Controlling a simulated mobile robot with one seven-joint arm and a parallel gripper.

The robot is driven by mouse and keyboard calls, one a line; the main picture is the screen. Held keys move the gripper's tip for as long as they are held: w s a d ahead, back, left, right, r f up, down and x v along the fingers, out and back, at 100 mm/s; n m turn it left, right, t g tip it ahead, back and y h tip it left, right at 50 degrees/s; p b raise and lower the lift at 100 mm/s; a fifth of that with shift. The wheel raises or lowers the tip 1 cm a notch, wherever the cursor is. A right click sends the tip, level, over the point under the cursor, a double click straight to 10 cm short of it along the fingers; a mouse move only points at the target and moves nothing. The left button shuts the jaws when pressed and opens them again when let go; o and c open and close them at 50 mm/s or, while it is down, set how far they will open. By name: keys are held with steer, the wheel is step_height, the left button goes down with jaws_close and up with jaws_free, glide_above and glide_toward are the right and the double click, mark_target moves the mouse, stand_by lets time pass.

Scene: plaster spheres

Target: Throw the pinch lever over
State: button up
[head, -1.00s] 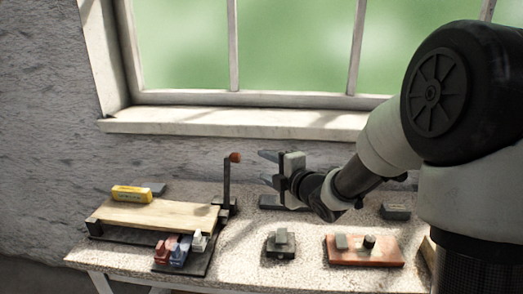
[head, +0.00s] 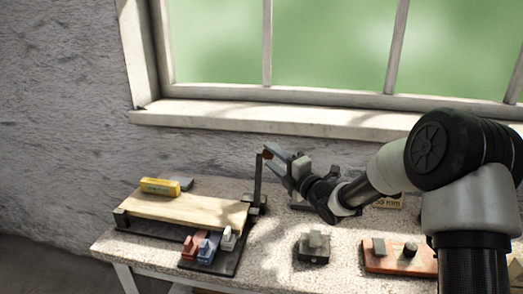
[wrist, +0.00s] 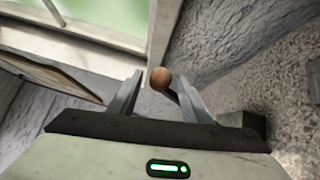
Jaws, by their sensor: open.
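The lever is an upright dark bar (head: 257,182) with a round orange-brown knob at its top, standing at the back of the bench beside the wooden board. The knob (wrist: 159,78) shows in the wrist view between the two finger lines, near the fingertips, with the dark bar running down behind the right finger. My gripper (head: 271,160) reaches in from the right at knob height, its fingers pointing left. Its fingers are apart, one on either side of the knob in the wrist view. I cannot tell whether either finger touches it.
A wooden board (head: 185,207) with a yellow block (head: 160,187) lies left of the lever. Red, blue and white clips (head: 208,245) sit in front. A small grey device (head: 314,246) and a reddish plate (head: 395,262) lie to the right. The window sill (head: 300,122) runs behind.

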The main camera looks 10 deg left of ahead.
steer(key=x, duration=0.6)
steer(key=shift+a, duration=0.1)
steer(key=shift+c, duration=0.4)
jaws_close()
